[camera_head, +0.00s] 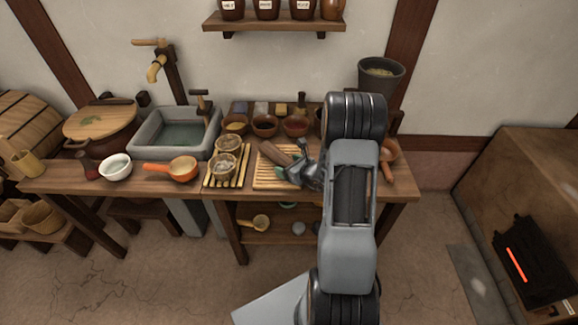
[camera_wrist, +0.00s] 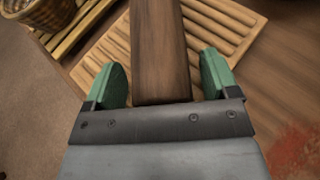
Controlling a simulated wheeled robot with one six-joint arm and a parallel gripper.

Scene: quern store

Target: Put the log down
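The log (camera_head: 274,154) is a dark brown, squared piece of wood. It lies over the slatted wooden board (camera_head: 268,180) on the right-hand table, and I cannot tell whether it touches the slats along its whole length. In the wrist view the log (camera_wrist: 160,50) runs lengthwise between the two green finger pads of my gripper (camera_wrist: 165,82). A narrow gap shows between the log and each pad, wider on the right, so my gripper is open around it. In the head view my gripper (camera_head: 292,171) is low at the board, partly hidden by my arm.
A slatted rack (camera_head: 240,180) with two small baskets (camera_head: 226,162) stands just left of the board. Several bowls (camera_head: 265,125) line the table's back. An orange pan (camera_head: 183,169) and a sink (camera_head: 150,147) are further left.

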